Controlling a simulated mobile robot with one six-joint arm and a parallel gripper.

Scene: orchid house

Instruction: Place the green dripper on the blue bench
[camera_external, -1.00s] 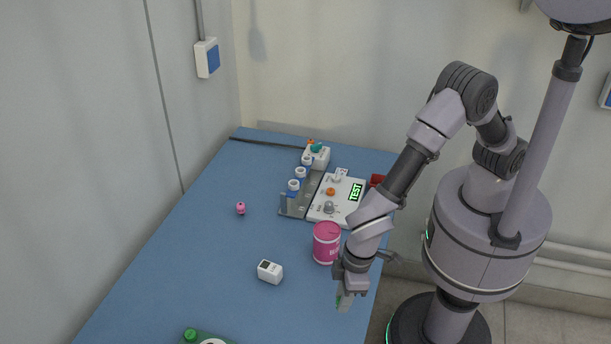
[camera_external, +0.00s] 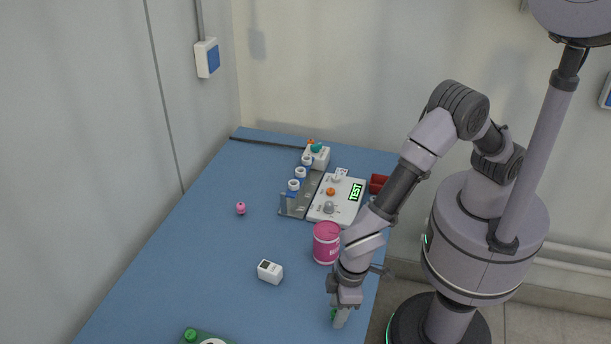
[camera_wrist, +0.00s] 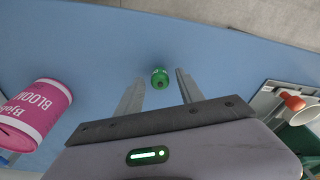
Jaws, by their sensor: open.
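The green dripper (camera_wrist: 160,78) is small and round, with a dark centre, and shows between the fingertips in the wrist view against the blue bench (camera_wrist: 95,50). In the external view a bit of the dripper (camera_external: 333,313) shows at the left side of the fingers, low over the bench (camera_external: 225,255) near its right edge. My gripper (camera_external: 338,318) is open and points down; in the wrist view its fingers (camera_wrist: 159,76) stand apart on both sides of the dripper. I cannot tell whether the dripper touches the bench.
A pink can (camera_external: 327,244) stands just behind my gripper. A small white box (camera_external: 270,272) lies to its left and a pink item (camera_external: 240,208) farther off. A white panel (camera_external: 337,199) and a vial rack (camera_external: 290,208) are at the back. Bench is clear at centre left.

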